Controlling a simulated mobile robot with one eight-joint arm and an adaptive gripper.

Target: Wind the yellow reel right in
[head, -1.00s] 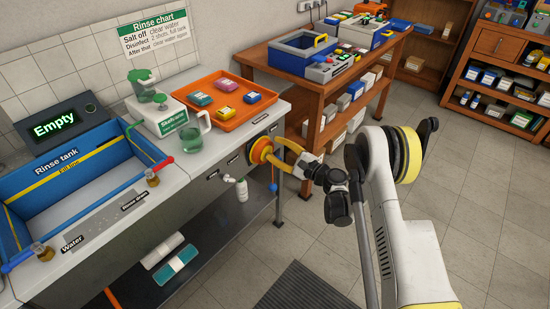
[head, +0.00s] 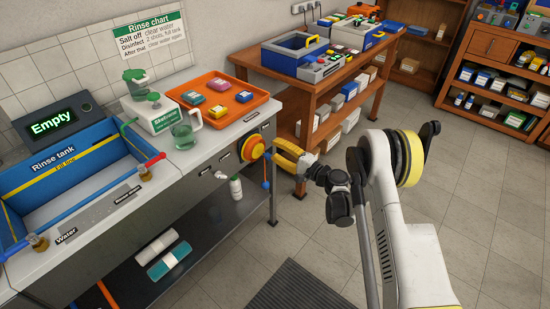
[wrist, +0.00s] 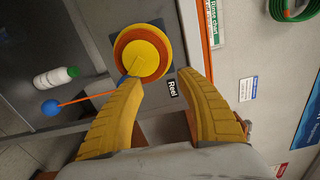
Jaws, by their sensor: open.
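The yellow reel (head: 253,148), with an orange rim, is mounted on the front of the grey bench near its right end. In the wrist view the reel (wrist: 142,48) sits on a dark plate beside a "Reel" label (wrist: 173,88). An orange cord runs from it to a blue ball (wrist: 50,107), which hangs below the reel in the head view (head: 266,185). My gripper (wrist: 157,78) is open and empty, its yellow fingers apart just short of the reel. In the head view the gripper (head: 277,153) is right of the reel with a small gap.
An orange tray (head: 262,99) with coloured boxes lies on the bench top above. A wooden table (head: 330,87) stands behind. The floor to the right is clear.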

